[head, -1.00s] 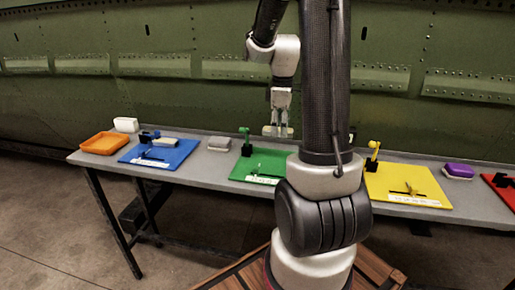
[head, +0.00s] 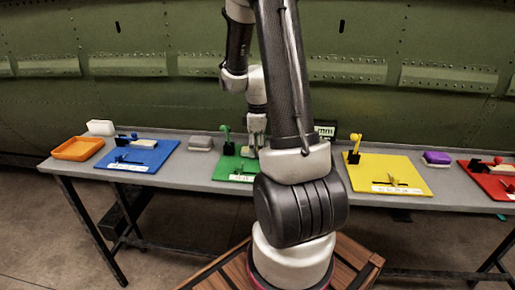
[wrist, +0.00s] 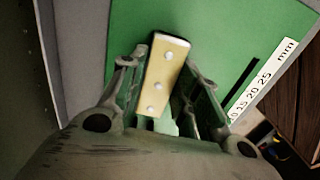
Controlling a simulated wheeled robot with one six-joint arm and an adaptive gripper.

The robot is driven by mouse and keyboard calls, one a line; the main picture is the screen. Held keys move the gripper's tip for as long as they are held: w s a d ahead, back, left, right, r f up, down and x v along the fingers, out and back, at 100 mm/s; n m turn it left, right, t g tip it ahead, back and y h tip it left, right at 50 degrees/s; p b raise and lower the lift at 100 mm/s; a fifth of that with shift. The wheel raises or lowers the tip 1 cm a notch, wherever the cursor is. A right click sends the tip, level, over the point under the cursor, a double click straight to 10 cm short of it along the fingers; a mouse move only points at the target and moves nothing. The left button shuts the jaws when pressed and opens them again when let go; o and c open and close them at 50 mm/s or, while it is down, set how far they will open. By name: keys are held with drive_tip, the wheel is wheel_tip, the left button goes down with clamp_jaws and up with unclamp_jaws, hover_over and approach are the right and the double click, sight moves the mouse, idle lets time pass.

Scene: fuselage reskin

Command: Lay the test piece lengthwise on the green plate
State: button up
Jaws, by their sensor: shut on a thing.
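The test piece is a flat beige strip (wrist: 165,72) with several pale round heads along it, seen in the wrist view. My gripper (wrist: 158,95) is shut on it, with one finger on each side; its near end lies between the fingers. The green plate (wrist: 120,20) fills the background behind the strip in the wrist view. In the head view my gripper (head: 256,146) is low over the green plate (head: 228,167), and my arm hides the plate's right part. I cannot tell whether the strip touches the plate.
A green clamp-like post (head: 225,138) stands at the plate's back left. A printed mm scale (wrist: 266,80) and dark slot lie along the plate's right side in the wrist view. A grey block (head: 201,143) and blue plate (head: 138,154) are left; a yellow plate (head: 415,178) is right.

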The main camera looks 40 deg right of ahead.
drive_tip(key=shift+f, duration=0.15)
drive_tip(key=o, duration=1)
wheel_tip(320, 180, up, 12)
drive_tip(key=s+a+r+m+t, duration=0.1)
drive_tip(key=s+a+r+m, duration=0.1)
drive_tip(key=s+a, duration=0.3)
drive_tip(key=s+a+r+m+t, duration=0.1)
drive_tip(key=s+a+r+m, duration=0.2)
drive_tip(key=s+a+r, duration=0.1)
drive_tip(key=s+a+r+m+t, duration=0.2)
drive_tip(key=s+a+r+m, duration=0.1)
drive_tip(key=s+a+r, duration=0.1)
drive_tip(key=shift+s+a, duration=0.85)
drive_tip(key=shift+s, duration=0.3)
